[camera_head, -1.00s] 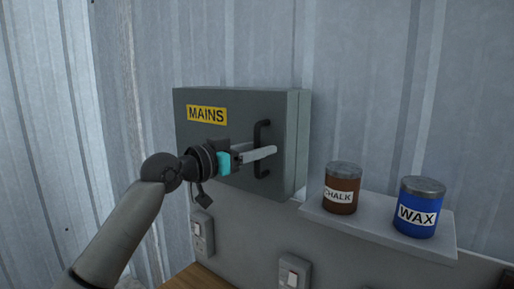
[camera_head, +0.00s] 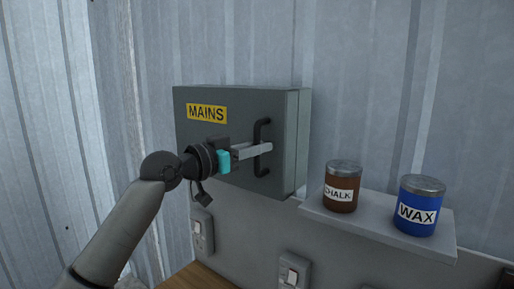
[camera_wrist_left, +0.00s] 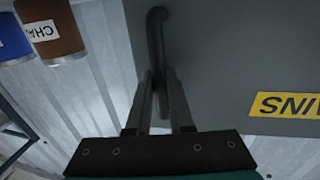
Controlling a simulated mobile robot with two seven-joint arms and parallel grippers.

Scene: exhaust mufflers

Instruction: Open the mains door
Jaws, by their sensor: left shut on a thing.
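The grey mains box (camera_head: 240,105) hangs on the corrugated wall in the head view, with a yellow MAINS label (camera_head: 207,113) on its front door. The door looks shut. A black upright bar handle (camera_head: 263,133) sits near the door's right edge. My left gripper (camera_head: 266,149) comes in from the left and is shut on the handle at about its middle. In the left wrist view the fingers (camera_wrist_left: 160,95) lie on both sides of the handle (camera_wrist_left: 157,40), and the label (camera_wrist_left: 288,106) appears upside down. My right gripper is not in view.
A small shelf (camera_head: 440,247) to the right of the box holds a brown CHALK tin (camera_head: 342,187) and a blue WAX tin (camera_head: 421,207). Wall switches (camera_head: 202,233) (camera_head: 294,273) are mounted below the box. A wooden surface shows at the bottom.

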